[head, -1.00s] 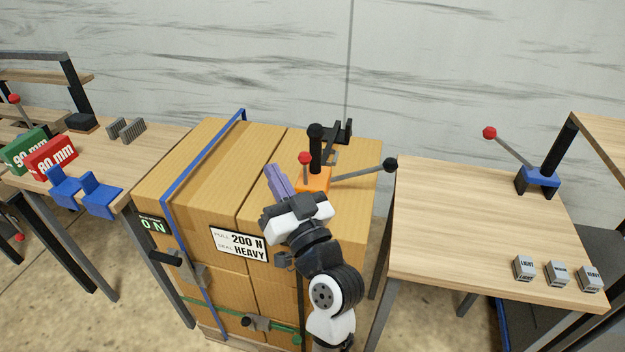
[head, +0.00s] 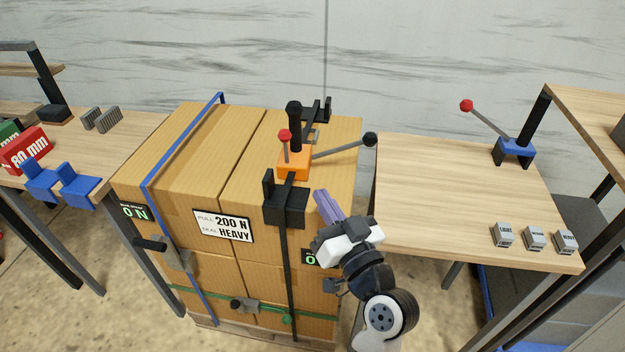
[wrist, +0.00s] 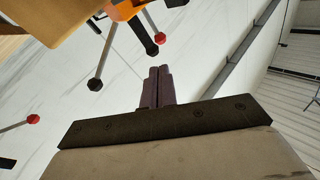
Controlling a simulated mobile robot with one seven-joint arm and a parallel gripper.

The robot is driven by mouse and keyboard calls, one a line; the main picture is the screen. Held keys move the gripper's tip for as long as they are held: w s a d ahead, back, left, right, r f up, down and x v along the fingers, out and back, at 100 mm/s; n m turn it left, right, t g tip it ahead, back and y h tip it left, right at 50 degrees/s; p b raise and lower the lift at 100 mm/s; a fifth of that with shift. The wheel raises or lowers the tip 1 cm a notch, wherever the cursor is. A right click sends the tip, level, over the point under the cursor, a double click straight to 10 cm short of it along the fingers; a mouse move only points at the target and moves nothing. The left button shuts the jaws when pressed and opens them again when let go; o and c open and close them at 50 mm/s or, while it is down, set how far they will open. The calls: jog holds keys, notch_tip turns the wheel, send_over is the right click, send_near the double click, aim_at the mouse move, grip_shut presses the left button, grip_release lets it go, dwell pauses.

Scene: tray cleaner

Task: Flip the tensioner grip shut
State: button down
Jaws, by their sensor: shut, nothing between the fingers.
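The orange tensioner (head: 294,161) sits on top of the right-hand carton stack. It has an upright black handle (head: 294,125), a short lever with a red knob (head: 285,135) and a long grey lever ending in a black ball (head: 370,139), out to the right. In the wrist view the orange body (wrist: 124,9) is at the top edge, with the black-ball lever (wrist: 95,84) pointing down. My gripper (head: 322,196) has purple fingers, shut and empty. It is in front of and below the tensioner, apart from it. The fingers (wrist: 158,72) also show closed together in the wrist view.
A black bracket (head: 286,206) and black strap run down the carton front below the tensioner. A blue strap (head: 182,145) crosses the left cartons. The right table (head: 440,190) carries a blue tool (head: 515,150) and grey blocks (head: 534,238); its middle is clear.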

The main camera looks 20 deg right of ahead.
aim_at(287, 140)
jog(key=w+p, duration=0.1)
jog(key=w, duration=0.3)
jog(key=w+r+p, duration=0.1)
jog(key=w, duration=0.3)
jog(key=w+r+p, duration=0.1)
jog(key=w, duration=0.3)
jog(key=shift+w+a+r+p, duration=0.2)
jog(key=shift+a+r+p, duration=0.1)
jog(key=shift+a, duration=0.1)
jog(key=shift+w+f, duration=0.1)
jog(key=shift+w, duration=0.3)
jog(key=shift+w, duration=0.1)
